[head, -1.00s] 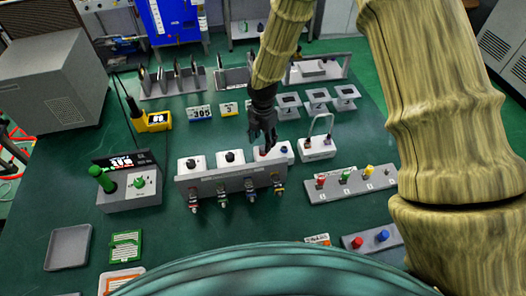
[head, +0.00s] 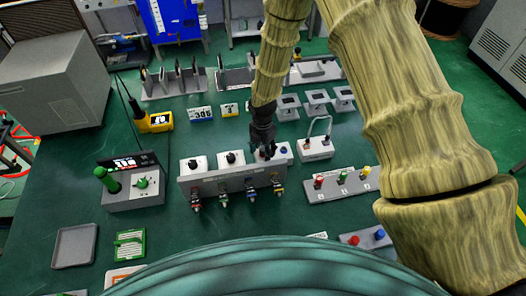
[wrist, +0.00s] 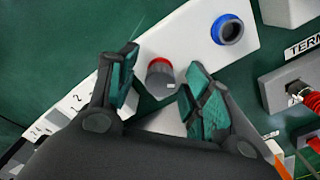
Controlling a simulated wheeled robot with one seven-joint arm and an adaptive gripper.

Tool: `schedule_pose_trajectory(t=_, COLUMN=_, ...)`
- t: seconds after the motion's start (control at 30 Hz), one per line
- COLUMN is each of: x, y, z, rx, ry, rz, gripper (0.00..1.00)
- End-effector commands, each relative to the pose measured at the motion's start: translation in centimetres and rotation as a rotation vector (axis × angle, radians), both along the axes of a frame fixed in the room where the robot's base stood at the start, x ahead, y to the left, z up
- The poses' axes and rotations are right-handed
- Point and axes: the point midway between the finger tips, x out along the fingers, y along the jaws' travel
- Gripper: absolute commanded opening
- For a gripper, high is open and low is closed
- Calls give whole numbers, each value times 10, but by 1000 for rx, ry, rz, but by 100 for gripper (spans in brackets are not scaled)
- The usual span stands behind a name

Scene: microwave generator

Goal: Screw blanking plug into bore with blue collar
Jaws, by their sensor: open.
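A white block (wrist: 195,35) lies below my gripper. On it a grey plug with a flat round top (wrist: 161,76) sits in a red collar. A blue collar around a dark, open bore (wrist: 229,29) is on the same block, up and right of the plug in the wrist view. The blue collar also shows in the head view (head: 284,150), just right of my gripper. My gripper (wrist: 155,85) is open, with its teal-padded fingers on either side of the plug. In the head view my gripper (head: 266,150) hides the plug and part of the block.
Other white blocks with black knobs (head: 231,157) stand left of my gripper, behind a grey panel (head: 230,185) with several coloured connectors. A white box with a wire handle (head: 316,147) stands close on the right. Grey stands (head: 290,101) are behind.

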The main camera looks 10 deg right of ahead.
Motion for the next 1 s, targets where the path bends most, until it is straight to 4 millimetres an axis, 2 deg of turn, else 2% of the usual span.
schedule_pose_trajectory(t=0.3, x=0, y=0, z=0, rx=1, ry=-1, rz=0, gripper=50)
schedule_pose_trajectory(t=0.37, x=0, y=0, z=0, rx=1, ry=-1, rz=0, gripper=41)
schedule_pose_trajectory(t=0.57, x=0, y=0, z=0, rx=1, ry=-1, rz=0, gripper=4)
schedule_pose_trajectory(t=0.6, x=0, y=0, z=0, rx=1, ry=-1, rz=0, gripper=2)
schedule_pose_trajectory(t=1.0, x=1, y=0, z=5, rx=0, ry=-2, rz=-1, gripper=2)
